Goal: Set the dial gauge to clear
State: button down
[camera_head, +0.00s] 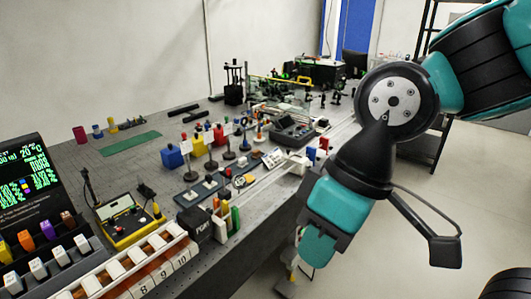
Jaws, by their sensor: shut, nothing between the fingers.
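No part is plainly labelled as the dial gauge, and I cannot tell for certain which thing it is. A yellow-framed instrument box (127,223) with a dark panel stands on the near left of the bench. A small round-faced item (240,181) lies mid-bench, too small to read. My gripper (290,274) shows only in part below and left of my teal wrist, off the front edge of the bench. It is shut and empty, apart from the bench things. My wrist hides much of it.
The grey bench (182,132) is crowded with coloured blocks, posts and optics. A lit display (28,165) and numbered white switches (145,255) stand at the near left. A green mat (131,144) lies at the back.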

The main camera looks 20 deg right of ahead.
aim_at(239, 181)
jog(key=u, duration=0.3)
jog(key=i, duration=1)
jog(key=u, duration=0.65)
